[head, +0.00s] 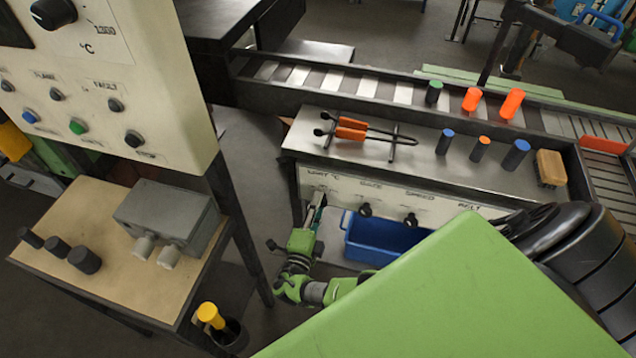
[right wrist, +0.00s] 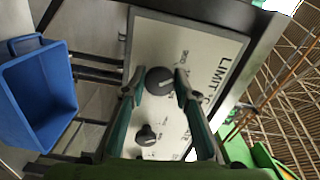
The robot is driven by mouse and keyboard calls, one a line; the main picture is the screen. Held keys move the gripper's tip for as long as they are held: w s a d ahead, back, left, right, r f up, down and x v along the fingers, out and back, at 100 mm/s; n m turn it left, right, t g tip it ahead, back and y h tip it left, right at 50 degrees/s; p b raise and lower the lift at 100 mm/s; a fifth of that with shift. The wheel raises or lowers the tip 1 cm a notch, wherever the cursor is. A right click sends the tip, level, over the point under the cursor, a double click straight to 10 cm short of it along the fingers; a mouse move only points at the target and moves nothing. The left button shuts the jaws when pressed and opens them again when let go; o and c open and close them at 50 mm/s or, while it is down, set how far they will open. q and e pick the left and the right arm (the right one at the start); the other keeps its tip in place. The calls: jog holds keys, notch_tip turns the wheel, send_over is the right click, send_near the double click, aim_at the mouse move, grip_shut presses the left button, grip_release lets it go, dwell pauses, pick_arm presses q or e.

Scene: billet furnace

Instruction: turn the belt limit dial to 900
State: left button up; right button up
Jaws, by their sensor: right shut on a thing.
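The belt limit dial (right wrist: 160,81) is a round dark knob on a pale panel (right wrist: 190,35), beside the printed LIMIT °C label (right wrist: 222,78) in the right wrist view. My right gripper (right wrist: 160,77) has its two green-sided fingers on either side of the dial and is shut on it. Small scale figures stand around the dial, too small to read, and I cannot tell where it points. In the head view my right gripper (head: 316,208) is at the left end of the bench's front panel (head: 440,208) and hides the dial. My left gripper is not in view.
Other knobs (head: 366,209) sit along the same panel, one close to my fingers (right wrist: 148,135). A blue bin (head: 385,240) stands below. Orange-handled tongs (head: 351,129) and several cylinders lie or stand on the bench. A control cabinet (head: 150,95) and wooden table (head: 110,280) are at left.

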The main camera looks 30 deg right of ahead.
jog(key=shift+n, duration=0.7)
jog(key=o, duration=1.1)
jog(key=v, duration=1.2)
jog(key=shift+s, duration=0.1)
jog(key=shift+f, duration=0.1)
